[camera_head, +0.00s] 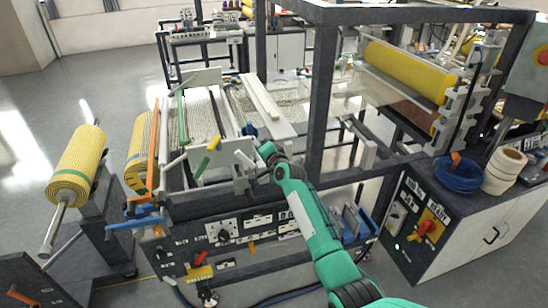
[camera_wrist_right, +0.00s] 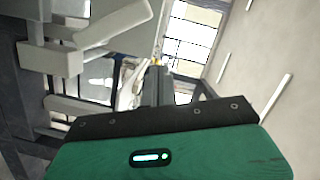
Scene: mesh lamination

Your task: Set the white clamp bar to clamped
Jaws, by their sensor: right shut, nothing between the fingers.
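A long white bar (camera_head: 262,97) lies along a white plate near the middle of the machine in the head view; I cannot tell for sure whether it is the clamp bar. A white end plate (camera_head: 228,158) with small levers stands at the near side of the mesh bed. My right gripper (camera_head: 254,181) is beside this plate's right end, shut and empty; contact cannot be told. In the right wrist view, the shut fingers (camera_wrist_right: 157,84) point away from me, and a pale lever-like part (camera_wrist_right: 108,30) on a white block is at the upper left. My left gripper is not in view.
A dark upright frame post (camera_head: 322,90) rises just right of my right arm. A control panel (camera_head: 235,240) fills the machine's front. Open floor lies at the far left.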

